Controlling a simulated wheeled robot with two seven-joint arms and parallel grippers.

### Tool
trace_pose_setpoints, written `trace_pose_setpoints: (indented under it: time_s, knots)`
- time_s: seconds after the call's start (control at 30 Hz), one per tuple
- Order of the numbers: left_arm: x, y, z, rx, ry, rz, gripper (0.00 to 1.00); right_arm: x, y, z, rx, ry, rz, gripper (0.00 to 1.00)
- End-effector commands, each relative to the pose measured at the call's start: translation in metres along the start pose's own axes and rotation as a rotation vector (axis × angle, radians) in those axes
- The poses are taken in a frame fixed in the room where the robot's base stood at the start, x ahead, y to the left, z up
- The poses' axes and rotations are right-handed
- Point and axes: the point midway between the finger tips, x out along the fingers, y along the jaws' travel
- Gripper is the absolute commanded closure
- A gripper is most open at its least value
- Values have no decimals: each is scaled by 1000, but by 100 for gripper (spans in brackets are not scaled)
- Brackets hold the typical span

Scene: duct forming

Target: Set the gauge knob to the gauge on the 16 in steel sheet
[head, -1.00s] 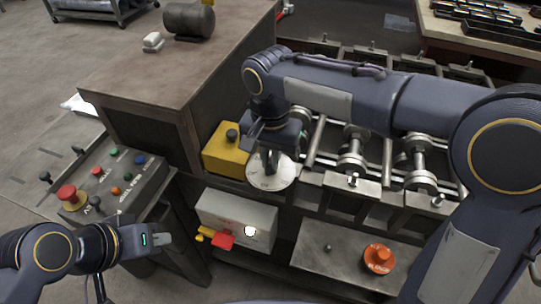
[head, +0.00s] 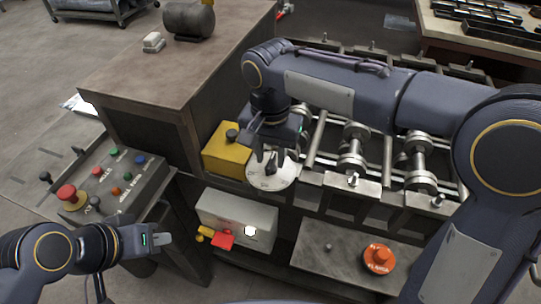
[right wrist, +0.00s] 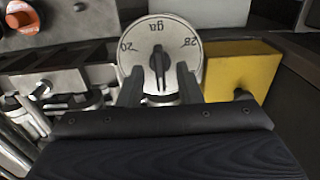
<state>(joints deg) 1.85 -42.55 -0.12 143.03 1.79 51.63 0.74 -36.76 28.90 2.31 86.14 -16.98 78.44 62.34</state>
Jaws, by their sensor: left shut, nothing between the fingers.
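The gauge knob is a dark bar-shaped knob (right wrist: 160,64) on a white round dial (head: 285,177). In the right wrist view the dial (right wrist: 138,70) reads "20", "ga" and "28", upside down. The bar lies roughly in line with "ga"; which end points is unclear. My right gripper (right wrist: 159,84) is open, a finger on each side of the knob with gaps between. In the head view it (head: 268,160) stands over the dial and partly covers it. My left gripper (head: 168,239) is shut and empty, right of the button console. I cannot make out the 16 in steel sheet.
A yellow box (head: 226,150) adjoins the dial on its left. Rollers (head: 352,150) lie to its right. A button console (head: 115,180) stands at left, a grey box (head: 238,215) with a red part below the dial, and an orange knob (head: 379,257) at lower right.

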Motion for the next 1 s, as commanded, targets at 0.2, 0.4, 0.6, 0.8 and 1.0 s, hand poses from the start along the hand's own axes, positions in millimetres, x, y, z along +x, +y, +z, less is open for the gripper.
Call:
trace_pose_setpoints:
  time_s: [0.2,0.4,0.6,0.8,1.0]
  knots:
    - [-1,0,0,0,0,0,100,-40,-1,0,1,4,-6,68]
    - [-2,1,-1,0,0,0,100,-63,0,0,0,2,-3,68]
    - [-2,1,-1,0,0,0,100,-67,0,0,0,1,-2,68]
    - [-2,1,-1,0,0,0,100,-67,0,0,0,1,-2,68]
    - [-2,1,-1,0,0,0,100,-67,4,-1,-2,0,-7,68]
